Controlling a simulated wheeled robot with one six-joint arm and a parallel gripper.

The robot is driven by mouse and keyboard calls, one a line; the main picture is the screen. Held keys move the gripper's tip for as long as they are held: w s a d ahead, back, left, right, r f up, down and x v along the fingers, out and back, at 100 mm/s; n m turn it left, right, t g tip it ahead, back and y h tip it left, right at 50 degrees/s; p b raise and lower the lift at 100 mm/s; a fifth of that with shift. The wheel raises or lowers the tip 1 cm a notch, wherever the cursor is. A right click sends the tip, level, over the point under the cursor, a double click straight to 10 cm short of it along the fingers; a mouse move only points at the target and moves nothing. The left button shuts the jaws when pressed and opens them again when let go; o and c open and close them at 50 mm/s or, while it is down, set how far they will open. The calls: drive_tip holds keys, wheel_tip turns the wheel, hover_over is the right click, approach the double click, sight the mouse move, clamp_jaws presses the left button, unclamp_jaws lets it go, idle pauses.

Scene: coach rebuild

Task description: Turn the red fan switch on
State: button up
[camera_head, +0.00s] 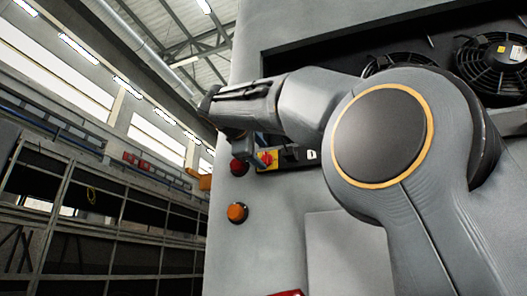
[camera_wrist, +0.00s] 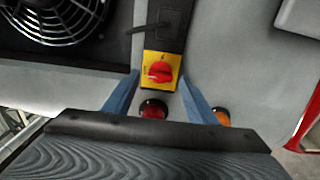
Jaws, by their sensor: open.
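The red fan switch (camera_wrist: 160,72) is a red rotary knob on a yellow plate (camera_wrist: 172,57), fixed to the grey panel. In the wrist view it lies beyond my gripper (camera_wrist: 162,90), roughly in line with the gap between the two blue fingers. My gripper is open, with nothing between the fingers that I can see it touching. In the head view the switch (camera_head: 267,157) shows just below my wrist, partly covered. One blue finger (camera_head: 262,141) shows beside it; the other is hidden.
A dark red button (camera_wrist: 153,109) and an orange button (camera_wrist: 222,115) sit on the panel near the switch. Black fans (camera_head: 495,62) are set in the panel's upper right. Shelving (camera_head: 100,220) stands away at the left.

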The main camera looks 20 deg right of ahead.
sight(266, 159)
drive_tip(key=shift+p+x, duration=0.35)
drive_tip(key=shift+x, duration=0.75)
drive_tip(key=c, duration=1.1)
